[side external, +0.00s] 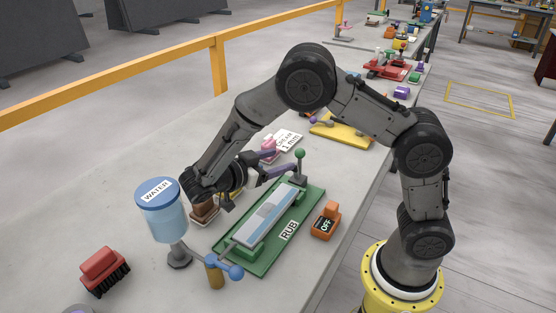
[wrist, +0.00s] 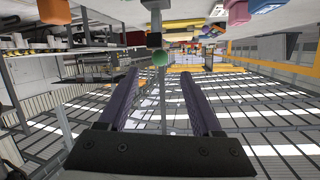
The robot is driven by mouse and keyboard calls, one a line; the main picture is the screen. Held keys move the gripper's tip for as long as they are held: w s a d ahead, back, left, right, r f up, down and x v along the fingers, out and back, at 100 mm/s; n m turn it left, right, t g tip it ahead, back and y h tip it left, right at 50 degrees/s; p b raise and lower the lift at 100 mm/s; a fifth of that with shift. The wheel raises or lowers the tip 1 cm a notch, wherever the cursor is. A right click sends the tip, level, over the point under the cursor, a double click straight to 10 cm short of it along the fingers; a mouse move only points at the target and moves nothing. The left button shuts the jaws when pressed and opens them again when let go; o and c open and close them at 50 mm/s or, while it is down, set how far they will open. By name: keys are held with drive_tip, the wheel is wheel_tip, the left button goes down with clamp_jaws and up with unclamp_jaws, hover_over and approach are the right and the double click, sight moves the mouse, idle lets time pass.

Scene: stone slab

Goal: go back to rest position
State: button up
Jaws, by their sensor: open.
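My gripper (side external: 277,171) is open and empty above the stone slab table (side external: 130,220). Its purple fingers point sideways, toward the right, over the green RUB fixture (side external: 258,262). In the wrist view the fingers (wrist: 160,74) are spread apart with nothing held between them. A green ball knob (side external: 300,153) on a post stands near the fingertips; it also shows in the wrist view (wrist: 160,58), beyond the gap. I cannot tell whether a finger touches it.
A blue WATER container (side external: 163,217) and a blue-handled valve (side external: 233,271) stand at the front. A red brush (side external: 101,266) lies left. An orange OFF device (side external: 326,222) sits right of the fixture. A yellow fixture (side external: 343,133) is farther back.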

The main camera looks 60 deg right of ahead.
drive_tip(key=shift+d, duration=0.1)
drive_tip(key=s+d+r+y, duration=0.5)
drive_tip(key=s+r+y, duration=0.2)
drive_tip(key=s+r, duration=0.45)
drive_tip(key=s+a+f+n+t+y, duration=0.1)
drive_tip(key=s+a+n+t+y, duration=0.2)
drive_tip(key=n, duration=0.8)
drive_tip(key=s+a+f+n+t+y, duration=0.1)
drive_tip(key=s+a+n+t+y, duration=0.3)
drive_tip(key=a+n, duration=0.3)
drive_tip(key=shift+a+n+t+y, duration=0.3)
drive_tip(key=shift+n+t, duration=0.4)
drive_tip(key=shift+n, duration=1.3)
